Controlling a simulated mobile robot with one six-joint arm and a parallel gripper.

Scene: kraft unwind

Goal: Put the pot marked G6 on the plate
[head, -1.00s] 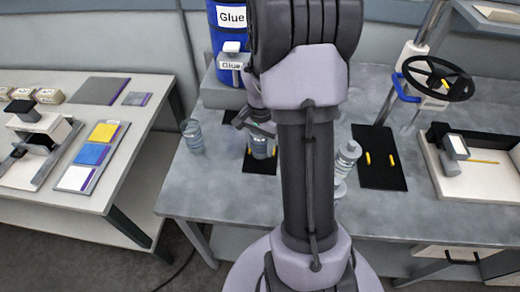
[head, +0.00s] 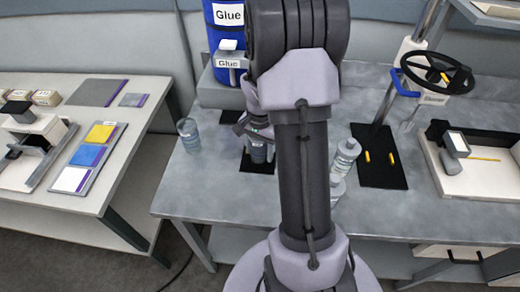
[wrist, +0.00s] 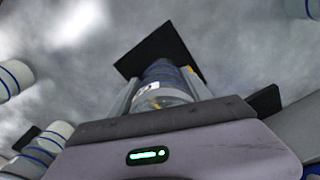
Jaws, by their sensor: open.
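A pot with blue bands and a small white label (wrist: 158,84) stands between the fingers of my gripper (wrist: 165,98) in the wrist view. The label's marking is too small to read. My gripper is open around it. In the head view my gripper (head: 258,135) is at this pot (head: 260,152), which is partly hidden by it. The pot is over a black plate (wrist: 152,46), whose near part is hidden by the pot. Other pots stand apart: one to the left (head: 189,136), and two at the right (head: 346,154) (head: 338,188), partly behind my arm.
A blue glue drum (head: 223,50) stands behind my gripper. A second black mat with yellow pegs (head: 378,182), a handwheel (head: 437,73) and a tray (head: 480,188) are to the right. A separate table (head: 60,205) is at the left, across a gap.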

